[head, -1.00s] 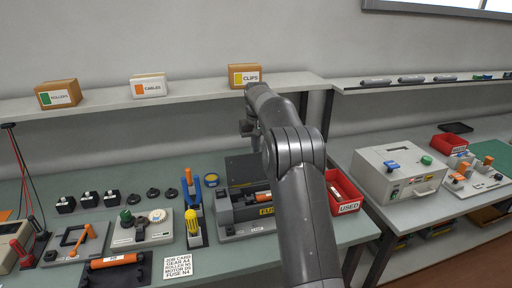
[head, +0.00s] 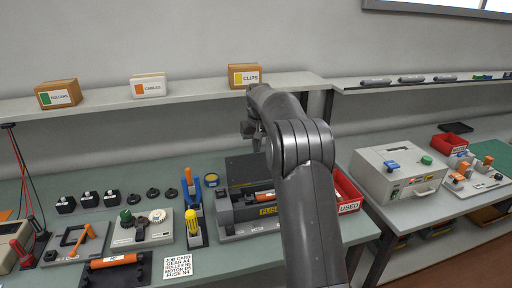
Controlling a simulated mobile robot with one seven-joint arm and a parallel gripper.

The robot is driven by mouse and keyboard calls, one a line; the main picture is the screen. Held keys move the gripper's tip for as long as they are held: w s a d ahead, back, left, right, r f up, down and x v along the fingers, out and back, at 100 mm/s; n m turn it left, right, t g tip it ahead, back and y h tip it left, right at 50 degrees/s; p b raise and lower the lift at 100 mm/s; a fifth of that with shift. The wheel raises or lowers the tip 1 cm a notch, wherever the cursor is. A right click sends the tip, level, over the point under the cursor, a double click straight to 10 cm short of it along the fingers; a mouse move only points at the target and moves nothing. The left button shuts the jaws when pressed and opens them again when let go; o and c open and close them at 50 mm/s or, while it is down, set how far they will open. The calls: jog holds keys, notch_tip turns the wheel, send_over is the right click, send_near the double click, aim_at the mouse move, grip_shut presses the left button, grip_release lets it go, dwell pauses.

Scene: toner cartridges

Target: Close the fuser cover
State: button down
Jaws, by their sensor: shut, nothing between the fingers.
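The fuser unit (head: 224,212) is a dark grey box with a yellow label on its front, standing on the bench in the middle of the view. Its dark cover (head: 238,170) stands raised at the back, and an orange-ended roller (head: 264,195) shows in the opening in front of it. My gripper (head: 257,146) is above and behind the cover's top edge, shut and empty. It is small and partly hidden by my arm, and I cannot tell whether it touches the cover. My arm hides the unit's right side.
A red bin (head: 349,207) marked USED stands right of the unit, partly behind my arm. Blue and yellow-handled tools (head: 194,215) stand close on the left. A shelf (head: 205,92) with a CLIPS box (head: 245,76) runs behind my arm.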

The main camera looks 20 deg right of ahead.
jog(key=shift+s, duration=0.15)
jog(key=shift+s+r+t, duration=0.15)
jog(key=shift+s+t, duration=0.6)
jog(key=shift+s, duration=0.15)
jog(key=shift+s+r+t, duration=0.15)
jog(key=shift+s+t, duration=0.6)
jog(key=shift+s, duration=0.1)
jog(key=t, duration=0.2)
send_over(268, 205)
jog(key=s, duration=0.1)
notch_tip(268, 205, down, 9)
jog(key=shift+s+f, duration=0.25)
jog(key=shift+f, duration=0.4)
jog(key=shift+s+f, duration=0.2)
jog(key=shift+f, duration=0.4)
jog(key=shift+f, duration=0.15)
